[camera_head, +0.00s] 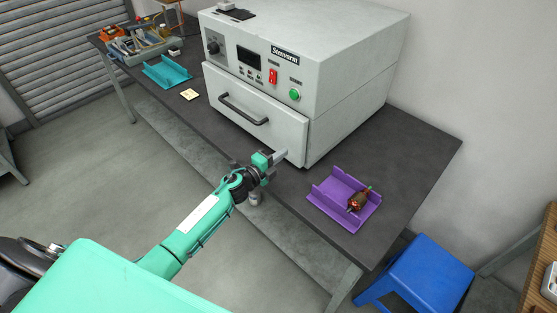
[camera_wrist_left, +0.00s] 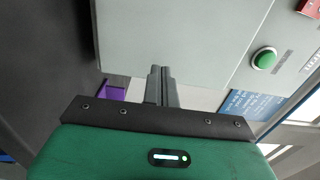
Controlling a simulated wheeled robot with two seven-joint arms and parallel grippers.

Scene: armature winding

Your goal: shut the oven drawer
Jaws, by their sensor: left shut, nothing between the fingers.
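The oven (camera_head: 300,55) is a large grey box on the dark table. Its drawer (camera_head: 270,128) is the lower front panel with a black bar handle (camera_head: 243,108). The panel sits close to the oven body; I cannot tell whether a small gap is left. My left gripper (camera_head: 281,156) is shut and empty, at the lower right corner of the drawer front, away from the handle. In the left wrist view its fingertips (camera_wrist_left: 160,72) meet the edge of the grey drawer panel (camera_wrist_left: 165,35); contact cannot be told. My right gripper is not in view.
A purple tray (camera_head: 324,208) holding a copper-wound armature (camera_head: 358,200) lies right of the oven. A teal tray (camera_head: 167,73) and a toolbox (camera_head: 140,43) are at the left end. A blue stool (camera_head: 425,265) stands by the table's right side.

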